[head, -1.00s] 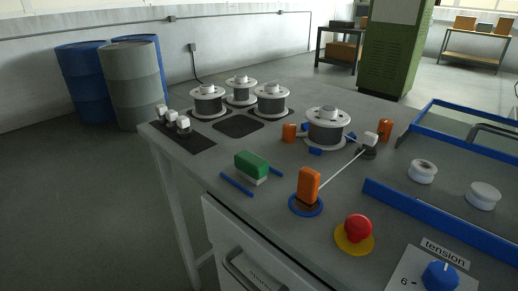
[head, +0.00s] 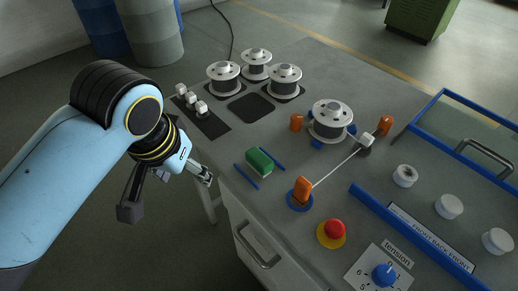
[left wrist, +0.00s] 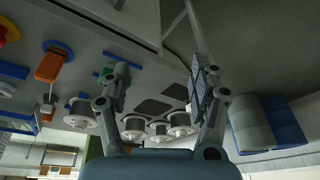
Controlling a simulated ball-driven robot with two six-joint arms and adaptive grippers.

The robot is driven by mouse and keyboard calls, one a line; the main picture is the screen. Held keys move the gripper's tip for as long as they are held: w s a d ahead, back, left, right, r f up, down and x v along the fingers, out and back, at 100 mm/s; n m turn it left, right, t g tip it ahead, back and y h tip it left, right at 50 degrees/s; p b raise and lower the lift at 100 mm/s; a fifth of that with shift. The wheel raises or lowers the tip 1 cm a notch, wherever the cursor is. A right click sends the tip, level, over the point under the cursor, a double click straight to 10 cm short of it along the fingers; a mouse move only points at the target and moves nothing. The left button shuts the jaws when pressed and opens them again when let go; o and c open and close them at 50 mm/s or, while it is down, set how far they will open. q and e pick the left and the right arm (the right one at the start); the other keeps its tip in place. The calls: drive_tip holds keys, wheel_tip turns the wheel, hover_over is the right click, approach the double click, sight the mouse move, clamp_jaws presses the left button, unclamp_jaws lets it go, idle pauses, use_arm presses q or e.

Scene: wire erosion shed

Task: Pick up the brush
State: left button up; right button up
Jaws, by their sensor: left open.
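The brush has a green back and a pale underside. It lies on the grey worktop between two blue strips, near the bench's left edge, and the brush (head: 259,160) shows clearly in the head view. My left gripper (head: 167,192) is open and empty, to the left of the brush and off the worktop's edge. In the left wrist view the brush (left wrist: 106,75) is partly hidden behind one finger of the open left gripper (left wrist: 160,85). My right gripper is not in view.
A row of small white-capped parts (head: 192,100) stands on a dark pad behind the brush. Several wire spools (head: 284,80) stand farther back. An orange lever (head: 302,189) and red button (head: 334,230) are to the right. A drawer handle (head: 257,248) juts below the worktop.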

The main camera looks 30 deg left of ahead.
use_arm(q)
drive_tip(key=w+d+n, duration=0.2)
drive_tip(key=w+n, duration=0.1)
drive_tip(key=w, duration=0.2)
drive_tip(key=w+d+n+g, duration=0.1)
drive_tip(key=w+d+n, duration=0.1)
drive_tip(key=w+n, duration=0.2)
drive_tip(key=w+d+n+g, duration=0.1)
drive_tip(key=w+d+n, duration=0.1)
drive_tip(key=w+n, duration=0.2)
drive_tip(key=shift+w+d, duration=0.15)
drive_tip(key=shift+w, duration=0.75)
drive_tip(key=shift+w+d, duration=0.1)
drive_tip(key=shift+w, duration=0.75)
hover_over(259, 157)
drive_tip(key=shift+g, duration=0.3)
drive_tip(key=f, duration=0.4)
drive_tip(key=shift+w+d+f, duration=0.15)
drive_tip(key=shift+d+f, duration=0.05)
drive_tip(key=shift+f, duration=0.1)
drive_tip(key=f, duration=0.6)
drive_tip(key=shift+a, duration=0.25)
drive_tip(key=c, duration=1.2)
drive_tip(key=shift+c, duration=0.2)
